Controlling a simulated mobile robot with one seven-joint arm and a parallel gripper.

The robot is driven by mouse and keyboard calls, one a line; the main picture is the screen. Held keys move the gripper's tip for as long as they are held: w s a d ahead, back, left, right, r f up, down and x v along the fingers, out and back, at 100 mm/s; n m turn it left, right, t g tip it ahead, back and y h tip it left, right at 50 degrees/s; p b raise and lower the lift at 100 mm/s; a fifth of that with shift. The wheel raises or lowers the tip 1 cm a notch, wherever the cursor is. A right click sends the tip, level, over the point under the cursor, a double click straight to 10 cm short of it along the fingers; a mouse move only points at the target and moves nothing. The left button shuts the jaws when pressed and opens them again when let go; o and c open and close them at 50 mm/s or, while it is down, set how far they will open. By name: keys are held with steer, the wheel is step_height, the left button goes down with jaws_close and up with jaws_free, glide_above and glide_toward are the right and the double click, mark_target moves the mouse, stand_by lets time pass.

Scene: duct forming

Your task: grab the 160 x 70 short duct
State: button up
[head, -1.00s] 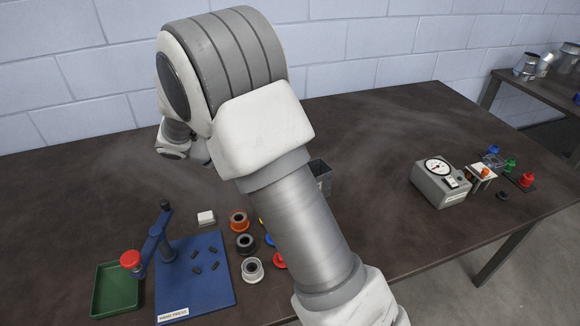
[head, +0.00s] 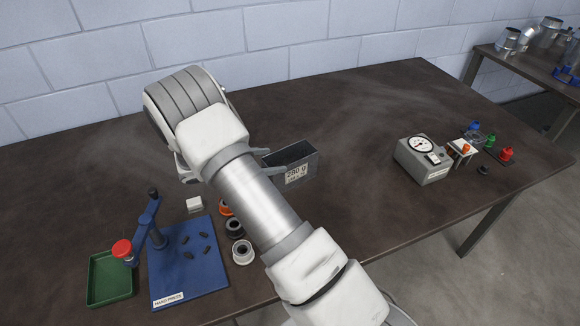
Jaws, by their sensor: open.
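Several silver metal duct pieces stand on the second table at the back right: one at the left (head: 507,41), a bent one (head: 527,40) and a larger one (head: 549,32) behind. They are small in view, and I cannot read sizes or tell which is the 160 x 70 short duct. My gripper (head: 268,161) is mostly hidden behind my arm. Its grey fingers show as open, beside the left end of a dark grey box on the near table, far from the duct pieces. I cannot tell whether they touch the box.
The dark grey box (head: 312,167) bears a label reading about "280.0". A blue hand press (head: 190,262), green tray (head: 110,278) and rings (head: 243,252) lie at left front. A gauge unit (head: 424,160) and coloured fittings (head: 506,154) stand at right. The tabletop's back middle is clear.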

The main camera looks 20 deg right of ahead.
mark_target(290, 158)
steer(key=p+x, duration=0.1)
steer(key=x, duration=0.6)
steer(key=shift+d, duration=0.25)
steer(key=shift+r, duration=0.15)
steer(key=c, duration=1.4)
